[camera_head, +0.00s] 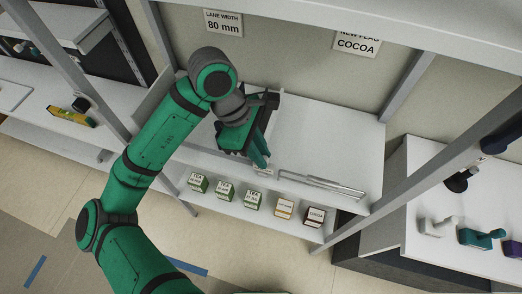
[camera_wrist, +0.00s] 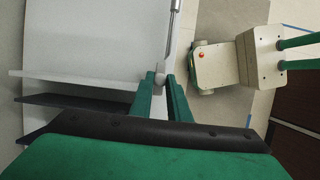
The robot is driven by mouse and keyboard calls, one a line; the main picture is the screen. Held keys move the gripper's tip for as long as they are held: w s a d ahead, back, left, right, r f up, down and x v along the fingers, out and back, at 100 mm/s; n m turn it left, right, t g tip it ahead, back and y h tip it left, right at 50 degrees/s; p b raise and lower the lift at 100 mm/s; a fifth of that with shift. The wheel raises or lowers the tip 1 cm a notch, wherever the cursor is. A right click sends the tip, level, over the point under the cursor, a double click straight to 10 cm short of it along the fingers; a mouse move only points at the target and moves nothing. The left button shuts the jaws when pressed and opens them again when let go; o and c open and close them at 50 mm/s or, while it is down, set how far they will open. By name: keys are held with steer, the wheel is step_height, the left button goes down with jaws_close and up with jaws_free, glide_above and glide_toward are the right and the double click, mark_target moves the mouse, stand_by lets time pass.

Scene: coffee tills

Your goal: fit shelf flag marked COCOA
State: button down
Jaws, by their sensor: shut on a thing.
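My gripper (camera_head: 262,163) reaches over the front left of the white shelf (camera_head: 303,132), with its fingers near the front edge. In the wrist view the fingers (camera_wrist: 160,85) are shut on a small grey piece (camera_wrist: 160,78) beside the shelf edge. I cannot tell what this piece is, and no lettering shows on it. A sign reading COCOA (camera_head: 357,44) is on the back wall, its top line partly cut off. Several small labelled boxes (camera_head: 252,200) stand in a row on the lower ledge; most labels are too small to read. No separate COCOA flag can be made out.
Metal rods (camera_head: 322,183) lie along the shelf front, right of my gripper. A LANE WIDTH 80 mm sign (camera_head: 223,23) hangs at the back. Shelf uprights (camera_head: 440,165) flank the bay. A right-hand counter (camera_head: 425,170) holds several coloured handled objects (camera_head: 480,238). Much of the shelf is clear.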

steer(key=shift+f, duration=0.15)
steer(key=c, duration=1.6)
jaws_free()
steer(key=v, duration=0.7)
steer(key=shift+a+r, duration=0.1)
steer(key=shift+r, duration=0.1)
